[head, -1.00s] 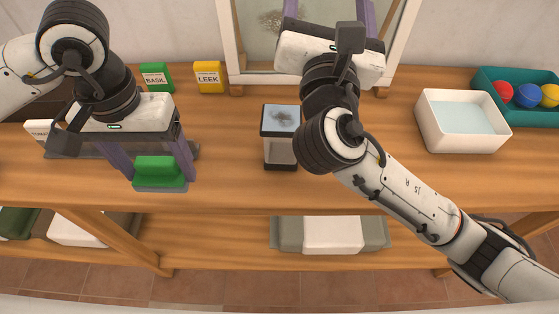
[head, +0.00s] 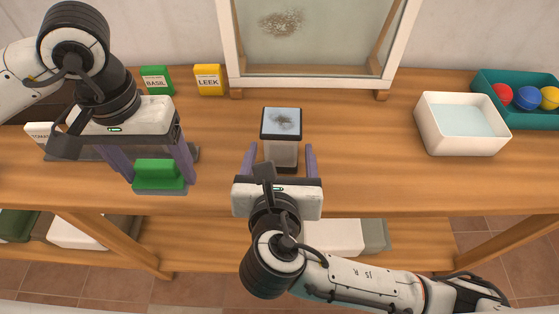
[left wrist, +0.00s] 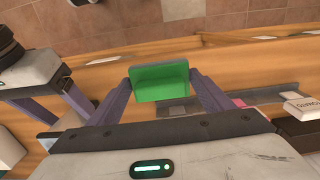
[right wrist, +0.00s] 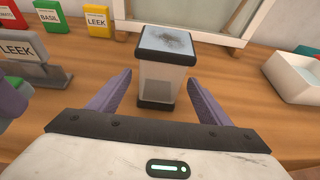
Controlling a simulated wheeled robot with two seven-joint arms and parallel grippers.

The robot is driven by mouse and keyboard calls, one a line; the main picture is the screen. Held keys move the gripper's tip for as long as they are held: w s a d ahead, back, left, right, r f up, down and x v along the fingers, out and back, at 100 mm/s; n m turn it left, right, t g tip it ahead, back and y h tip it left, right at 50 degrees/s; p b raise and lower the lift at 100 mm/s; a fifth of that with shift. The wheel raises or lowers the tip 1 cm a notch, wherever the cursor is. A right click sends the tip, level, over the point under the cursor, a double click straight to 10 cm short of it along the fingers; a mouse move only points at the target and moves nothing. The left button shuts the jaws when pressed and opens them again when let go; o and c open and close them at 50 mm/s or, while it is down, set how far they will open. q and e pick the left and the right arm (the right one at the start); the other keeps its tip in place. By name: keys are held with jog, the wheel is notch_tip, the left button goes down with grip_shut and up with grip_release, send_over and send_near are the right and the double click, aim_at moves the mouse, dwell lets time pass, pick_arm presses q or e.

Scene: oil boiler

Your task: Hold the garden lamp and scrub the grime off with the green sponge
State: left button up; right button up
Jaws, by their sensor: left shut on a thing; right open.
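The garden lamp (head: 281,150) stands upright on the bench, with clear sides, a dark base and a pale top panel carrying a dark grime patch; it also shows in the right wrist view (right wrist: 163,78). My right gripper (head: 280,152) is open at the lamp's near side, with one finger to each side and gaps between fingers and lamp. My left gripper (head: 160,178) is shut on the green sponge (head: 158,173), left of the lamp, near the bench's front edge. The sponge also shows between the fingers in the left wrist view (left wrist: 159,82).
A framed pane (head: 315,40) with a brown smudge stands behind the lamp. A white basin of water (head: 462,145) and a teal crate (head: 535,115) of coloured balls are at right. Basil (head: 156,80) and leek (head: 209,80) packets stand at back left. Bench between lamp and basin is clear.

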jog(key=x, duration=0.8)
jog(key=shift+r, duration=0.1)
jog(key=shift+s, duration=0.1)
jog(key=c, duration=1.4)
